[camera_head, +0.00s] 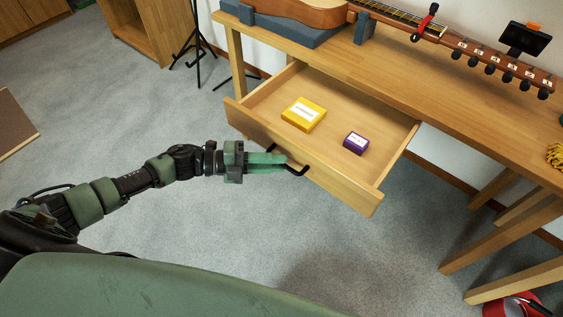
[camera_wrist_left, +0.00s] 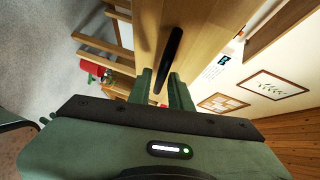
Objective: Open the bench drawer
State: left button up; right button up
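The bench drawer (camera_head: 352,184) is pulled well out of the wooden bench (camera_head: 430,95), and its inside shows. A black bar handle (camera_head: 298,171) is on its front; it also shows in the left wrist view (camera_wrist_left: 174,50). My left gripper (camera_head: 284,162) is at the handle, its green fingers on either side of the bar. In the left wrist view the bar runs down between the fingertips (camera_wrist_left: 162,80), with little gap seen. My right gripper is not in view.
A yellow box (camera_head: 303,114) and a small purple box (camera_head: 356,143) lie in the drawer. A guitar (camera_head: 300,12) rests on the bench top, with a dark tuner (camera_head: 524,40) at its head. Grey carpet in front is clear. A red object (camera_head: 512,304) is on the floor at lower right.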

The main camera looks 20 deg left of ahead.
pick_arm(q)
jog(key=v, duration=0.5)
jog(key=shift+s+a+r, duration=0.1)
jog(key=shift+s+a, duration=0.05)
jog(key=shift+a, duration=0.2)
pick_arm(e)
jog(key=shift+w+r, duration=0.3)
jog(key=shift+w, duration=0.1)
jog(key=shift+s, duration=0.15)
